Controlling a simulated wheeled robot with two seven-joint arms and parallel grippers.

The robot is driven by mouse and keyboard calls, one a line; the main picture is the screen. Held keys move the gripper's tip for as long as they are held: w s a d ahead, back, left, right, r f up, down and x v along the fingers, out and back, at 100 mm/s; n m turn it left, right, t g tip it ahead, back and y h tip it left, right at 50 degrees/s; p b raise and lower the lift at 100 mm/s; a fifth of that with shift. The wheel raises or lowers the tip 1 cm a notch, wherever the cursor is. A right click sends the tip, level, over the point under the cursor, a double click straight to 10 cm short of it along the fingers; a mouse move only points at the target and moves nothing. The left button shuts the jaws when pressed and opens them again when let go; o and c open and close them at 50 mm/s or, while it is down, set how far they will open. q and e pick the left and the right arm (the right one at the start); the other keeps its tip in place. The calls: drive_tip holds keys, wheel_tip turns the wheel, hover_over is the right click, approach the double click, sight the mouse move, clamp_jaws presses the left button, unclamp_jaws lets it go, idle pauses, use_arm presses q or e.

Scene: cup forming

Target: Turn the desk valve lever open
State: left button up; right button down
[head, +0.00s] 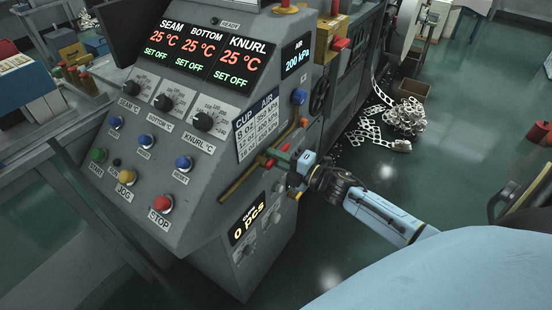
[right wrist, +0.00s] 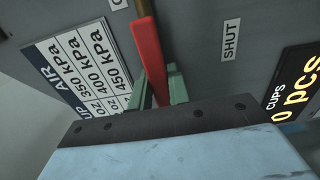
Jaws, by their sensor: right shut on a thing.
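The valve lever (right wrist: 148,50) is a red bar in the right wrist view. It runs from between my green fingers up to the brass pipe at the picture's top. In the head view the brass pipe (head: 236,186) slants along the right edge of the grey desk panel. My right gripper (head: 279,160) is at the pipe's middle, and the lever is mostly hidden there by the gripper. In the right wrist view my right gripper (right wrist: 160,92) is shut on the lever. A "SHUT" label (right wrist: 229,42) is right of the lever, apart from it. My left gripper is not in view.
The air display (head: 298,59) reads 200 kPa. A cup and air pressure plate (head: 257,125) is beside the pipe. The panel has knobs and a red stop button (head: 161,204). Scrap strips (head: 400,118) lie on the floor behind.

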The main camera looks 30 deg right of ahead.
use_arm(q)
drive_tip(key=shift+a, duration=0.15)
use_arm(e)
drive_tip(key=c, duration=1.7)
unclamp_jaws()
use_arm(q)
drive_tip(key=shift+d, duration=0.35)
use_arm(e)
drive_tip(key=o, duration=0.4)
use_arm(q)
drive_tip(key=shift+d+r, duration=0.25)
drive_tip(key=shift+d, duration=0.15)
use_arm(e)
drive_tip(key=v, duration=1.3)
drive_tip(key=shift+s, duration=0.25)
